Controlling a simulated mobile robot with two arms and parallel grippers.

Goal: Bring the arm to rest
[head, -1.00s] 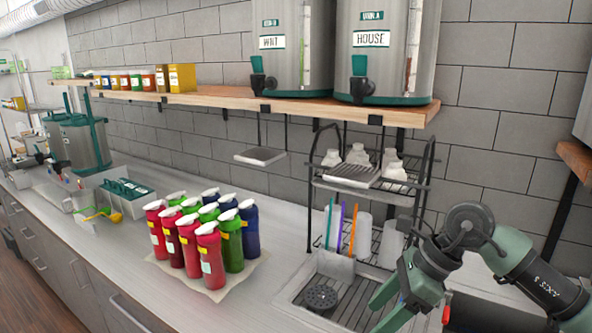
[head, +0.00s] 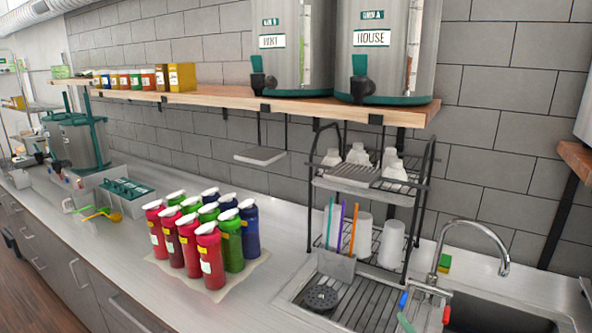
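No arm and neither gripper shows clearly in the head view now. The steel counter (head: 120,170) runs from the far left to the sink at the right. Several red, green and blue bottles with white caps (head: 205,255) stand together on a light mat (head: 178,277) on it.
A wire rack (head: 412,210) with white cups and coloured straws stands by the drain tray (head: 340,299). The sink (head: 490,318) with a curved faucet (head: 505,262) is at the right. Two urns (head: 395,55) stand on the wooden shelf (head: 300,105). The counter front is clear.

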